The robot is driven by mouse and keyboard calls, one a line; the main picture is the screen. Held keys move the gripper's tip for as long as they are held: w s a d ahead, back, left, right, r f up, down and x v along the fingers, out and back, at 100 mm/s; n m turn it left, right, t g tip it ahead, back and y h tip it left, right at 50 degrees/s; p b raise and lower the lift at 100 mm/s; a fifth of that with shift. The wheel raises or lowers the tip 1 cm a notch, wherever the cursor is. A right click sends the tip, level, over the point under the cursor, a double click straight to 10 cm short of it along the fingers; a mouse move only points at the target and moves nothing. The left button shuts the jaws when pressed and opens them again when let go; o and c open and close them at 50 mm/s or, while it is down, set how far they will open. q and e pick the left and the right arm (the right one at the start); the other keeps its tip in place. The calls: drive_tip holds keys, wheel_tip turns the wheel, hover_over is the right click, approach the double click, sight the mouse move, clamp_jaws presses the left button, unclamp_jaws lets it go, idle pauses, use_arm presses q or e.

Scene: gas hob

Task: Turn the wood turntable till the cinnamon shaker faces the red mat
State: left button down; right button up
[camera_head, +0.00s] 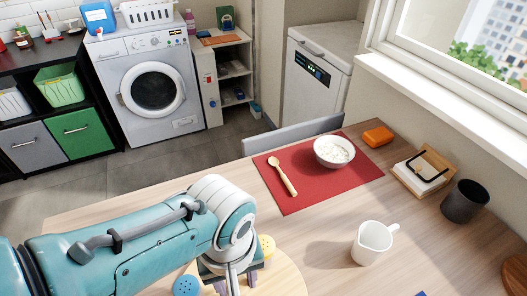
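The wood turntable (284,280) shows at the bottom edge, partly cut off by the frame and partly behind my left arm. A shaker with a blue holed cap (186,287) is at its left, and a shaker with a yellow cap (266,247) is just right of my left wrist. I cannot tell which shaker is the cinnamon one; other shakers may be hidden. The red mat (300,198) lies flat beyond the turntable. My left gripper (237,288) points down over the turntable; its fingertips are not clear. My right gripper is out of view.
On the mat are a white bowl (334,151) and a wooden spoon (283,177). A white pitcher (373,243) stands right of the turntable. A dark cup (464,201), a napkin holder (424,173) and an orange block (378,137) line the right side. A chair (290,134) stands behind.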

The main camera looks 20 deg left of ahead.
use_arm(q)
drive_tip(key=shift+c, duration=1.9)
unclamp_jaws()
drive_tip(key=shift+r, duration=0.15)
wheel_tip(320, 180, up, 8)
drive_tip(key=p, duration=0.5)
drive_tip(key=shift+r+p, duration=0.25)
drive_tip(key=shift+p, duration=0.15)
drive_tip(key=shift+r, duration=0.6)
